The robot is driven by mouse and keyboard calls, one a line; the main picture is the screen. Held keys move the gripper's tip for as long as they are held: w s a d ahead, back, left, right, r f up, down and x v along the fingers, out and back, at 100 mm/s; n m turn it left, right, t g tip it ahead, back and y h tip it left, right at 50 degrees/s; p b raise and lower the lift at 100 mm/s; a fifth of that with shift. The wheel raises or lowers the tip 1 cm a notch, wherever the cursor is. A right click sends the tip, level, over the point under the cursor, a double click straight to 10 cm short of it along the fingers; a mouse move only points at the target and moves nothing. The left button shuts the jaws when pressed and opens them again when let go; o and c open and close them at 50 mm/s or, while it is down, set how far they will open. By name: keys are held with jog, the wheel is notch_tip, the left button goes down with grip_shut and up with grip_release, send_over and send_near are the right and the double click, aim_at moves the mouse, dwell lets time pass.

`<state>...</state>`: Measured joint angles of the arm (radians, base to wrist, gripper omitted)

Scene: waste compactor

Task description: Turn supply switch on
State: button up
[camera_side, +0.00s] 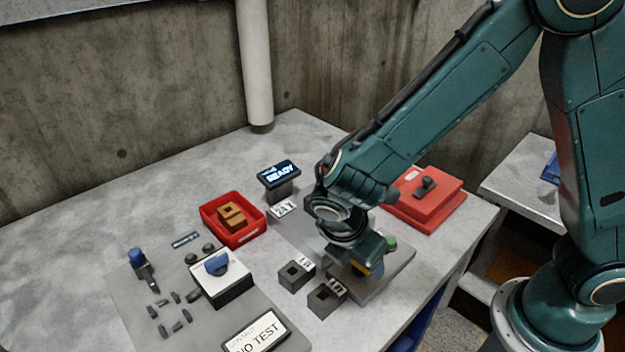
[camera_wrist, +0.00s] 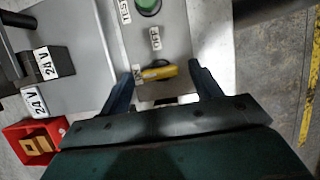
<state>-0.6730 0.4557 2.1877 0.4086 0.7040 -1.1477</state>
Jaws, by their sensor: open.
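A yellow switch lever (camera_wrist: 158,72) sits on a grey panel (camera_wrist: 180,42), with an OFF label (camera_wrist: 155,38) beside it and another label, partly hidden, at its left end. In the wrist view, my gripper (camera_wrist: 164,68) is open, with one finger on each side of the lever. I cannot tell whether the fingers touch it. In the side view, my gripper (camera_side: 364,262) is low over the panel's right part and hides most of the lever.
A green button (camera_wrist: 148,5) is on the same panel. Two dark blocks (camera_side: 297,275) (camera_side: 327,299) stand close to my gripper's left. A READY display (camera_side: 280,173), red bin (camera_side: 232,236) with an orange block, and red box (camera_side: 440,209) with a dark handle stand around.

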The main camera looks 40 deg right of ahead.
jog(key=v, duration=1.3)
jog(key=s+d+r+m+t+y, duration=0.1)
jog(key=d+r+m, duration=0.25)
jog(key=d, duration=0.25)
jog(key=s+d+r+m+t+y, duration=0.1)
jog(key=s+d+r+m+y, duration=0.15)
jog(key=d+m, duration=0.25)
jog(key=s+d+r+m+t, duration=0.2)
jog(key=s+d+m+t, duration=0.1)
jog(key=s+d+m, duration=0.3)
jog(key=shift+s+d+r+m+t+y, duration=0.4)
jog(key=shift+s+m, duration=0.8)
jog(key=shift+m, duration=0.65)
